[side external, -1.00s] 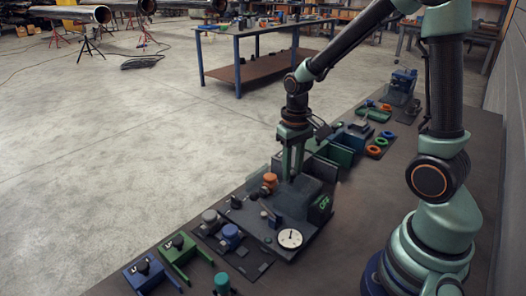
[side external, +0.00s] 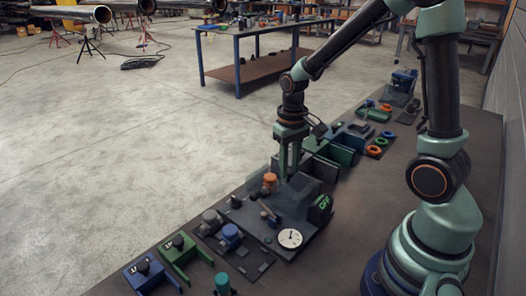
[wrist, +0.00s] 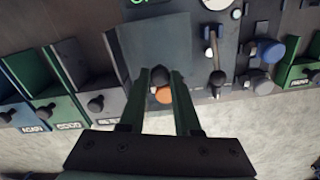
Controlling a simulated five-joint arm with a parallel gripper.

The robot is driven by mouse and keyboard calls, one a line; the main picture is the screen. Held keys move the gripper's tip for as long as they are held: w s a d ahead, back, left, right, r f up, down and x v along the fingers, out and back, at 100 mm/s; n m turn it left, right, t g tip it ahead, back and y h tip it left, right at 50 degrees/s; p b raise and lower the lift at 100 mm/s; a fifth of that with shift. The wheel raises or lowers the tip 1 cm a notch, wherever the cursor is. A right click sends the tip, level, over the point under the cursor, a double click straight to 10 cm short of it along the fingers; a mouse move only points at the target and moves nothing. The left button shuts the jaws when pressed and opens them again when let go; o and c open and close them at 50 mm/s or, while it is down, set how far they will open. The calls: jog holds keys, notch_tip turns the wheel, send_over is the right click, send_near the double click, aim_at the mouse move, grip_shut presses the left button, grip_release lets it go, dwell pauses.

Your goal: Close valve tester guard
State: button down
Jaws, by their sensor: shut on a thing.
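The valve tester (side external: 262,236) is a dark flat unit on the bench with a white dial gauge (side external: 290,238) at its near end and a green-lit display (side external: 322,204). Its guard (side external: 290,204) is a smoky see-through cover, which shows as a grey panel (wrist: 168,45) in the wrist view. My gripper (side external: 289,176) is at the guard's far edge. In the wrist view my gripper (wrist: 160,76) has its fingers either side of a small dark knob (wrist: 159,75) and is shut on it. An orange-capped part (side external: 269,178) stands just left of the fingers, partly hidden in the wrist view.
Grey and blue parts (side external: 229,232) sit in a plate beside the tester. Dark and green bins (side external: 336,153) stand close behind my gripper. The bench is bare between the tester and my base.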

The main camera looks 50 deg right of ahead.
jog(key=w, duration=0.9)
jog(key=c, duration=0.6)
grip_release()
jog(key=shift+s, duration=0.1)
notch_tip(320, 180, up, 12)
jog(key=shift+r, duration=0.1)
jog(key=shift+s, duration=0.1)
